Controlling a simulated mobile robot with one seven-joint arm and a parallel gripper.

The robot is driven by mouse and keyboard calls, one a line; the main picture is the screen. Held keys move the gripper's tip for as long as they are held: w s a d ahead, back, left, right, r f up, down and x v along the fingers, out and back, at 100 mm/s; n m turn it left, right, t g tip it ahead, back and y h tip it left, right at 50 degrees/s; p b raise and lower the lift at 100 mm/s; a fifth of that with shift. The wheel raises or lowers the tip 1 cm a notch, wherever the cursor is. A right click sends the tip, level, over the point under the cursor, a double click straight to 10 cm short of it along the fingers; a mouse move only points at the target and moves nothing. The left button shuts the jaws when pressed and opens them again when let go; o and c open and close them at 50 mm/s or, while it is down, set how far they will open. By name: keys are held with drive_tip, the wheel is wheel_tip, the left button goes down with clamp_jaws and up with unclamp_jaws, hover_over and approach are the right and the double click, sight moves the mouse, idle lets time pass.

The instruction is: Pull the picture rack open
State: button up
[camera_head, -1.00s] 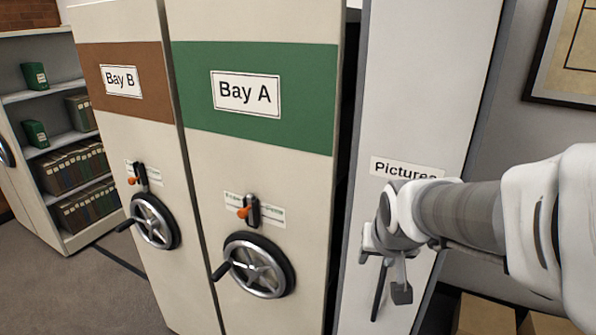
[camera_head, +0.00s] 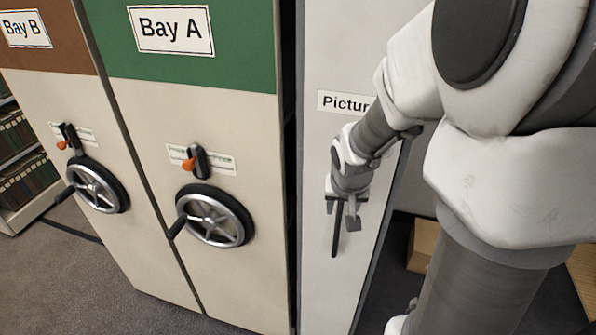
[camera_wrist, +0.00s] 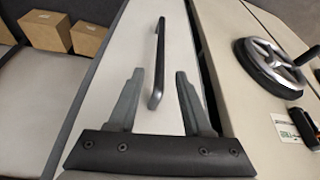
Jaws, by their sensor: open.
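The picture rack (camera_head: 316,180) is a tall pale panel with a "Pictures" label (camera_head: 342,102), partly hidden by my arm. Its dark vertical bar handle (camera_head: 336,232) is below the label; in the wrist view the handle (camera_wrist: 159,60) stands out from the panel. My gripper (camera_head: 343,208) is at the handle's upper part in the head view. In the wrist view my gripper (camera_wrist: 160,75) is open, its two fingers apart, with the near end of the handle showing between them. I cannot tell whether a finger touches it.
Left of the rack stand the Bay A unit (camera_head: 240,120) and the Bay B unit (camera_head: 60,100), with protruding crank wheels (camera_head: 214,216) (camera_head: 98,186). A dark narrow gap separates Bay A from the rack. Cardboard boxes (camera_head: 422,245) sit on the floor at right.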

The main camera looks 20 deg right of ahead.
sight(339, 219)
drive_tip(key=b+x, duration=0.6)
drive_tip(key=x, duration=0.3)
drive_tip(key=shift+f, duration=0.1)
drive_tip(key=shift+w, duration=0.1)
clamp_jaws()
idle(1.2)
